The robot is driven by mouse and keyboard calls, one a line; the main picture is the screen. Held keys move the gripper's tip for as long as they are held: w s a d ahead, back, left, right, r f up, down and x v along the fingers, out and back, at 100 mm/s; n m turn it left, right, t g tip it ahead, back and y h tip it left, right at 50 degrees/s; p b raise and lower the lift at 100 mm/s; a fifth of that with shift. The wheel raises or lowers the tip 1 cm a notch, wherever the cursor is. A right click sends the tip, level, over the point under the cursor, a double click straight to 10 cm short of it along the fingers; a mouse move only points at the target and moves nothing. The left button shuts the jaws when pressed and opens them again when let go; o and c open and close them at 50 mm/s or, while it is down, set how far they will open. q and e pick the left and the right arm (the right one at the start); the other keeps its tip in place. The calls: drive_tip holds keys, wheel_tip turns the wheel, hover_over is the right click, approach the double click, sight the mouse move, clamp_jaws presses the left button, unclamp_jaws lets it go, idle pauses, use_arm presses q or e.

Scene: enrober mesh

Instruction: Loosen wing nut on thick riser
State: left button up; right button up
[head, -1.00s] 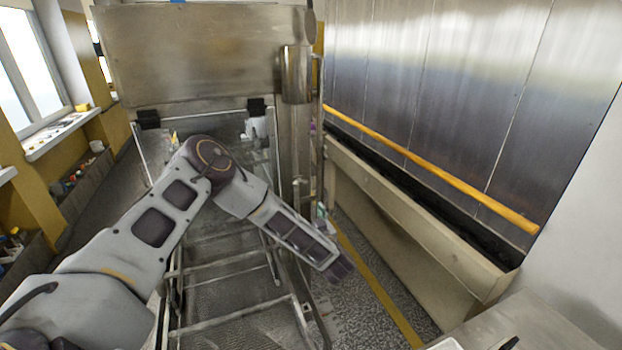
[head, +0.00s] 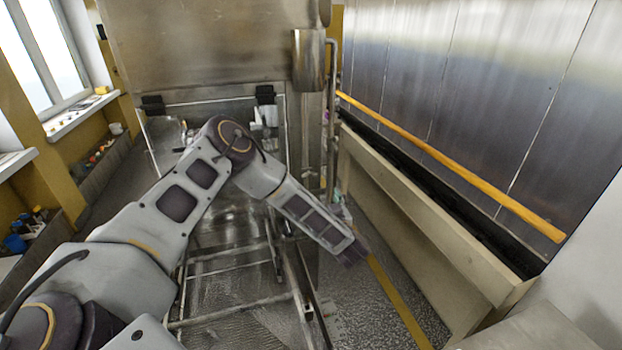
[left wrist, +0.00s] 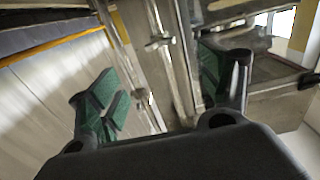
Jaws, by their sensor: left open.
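My left gripper (head: 352,253) reaches toward the machine's right side in the head view, its fingers small and dark there. In the left wrist view the gripper (left wrist: 160,92) is open, with a green-padded finger on each side and nothing between the pads. Upright metal posts stand beyond the gap between the fingers; a thick one, likely the riser (left wrist: 181,60), runs close to the right finger. A small metal fitting, perhaps the wing nut (left wrist: 157,43), shows on the upright just left of it, apart from both fingers. My right gripper is out of view.
A steel hood (head: 205,45) stands over a metal frame with rails (head: 225,262). Patterned floor with a yellow line (head: 398,300) lies between frame and trough.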

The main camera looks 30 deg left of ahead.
sight(310, 177)
use_arm(q)
drive_tip(key=p+x, duration=0.2)
drive_tip(key=x, duration=0.8)
drive_tip(key=shift+w+a, duration=0.1)
drive_tip(key=shift+w, duration=0.05)
drive_tip(key=shift+x, duration=1.65)
drive_tip(key=shift+c, duration=0.2)
drive_tip(key=c, duration=1)
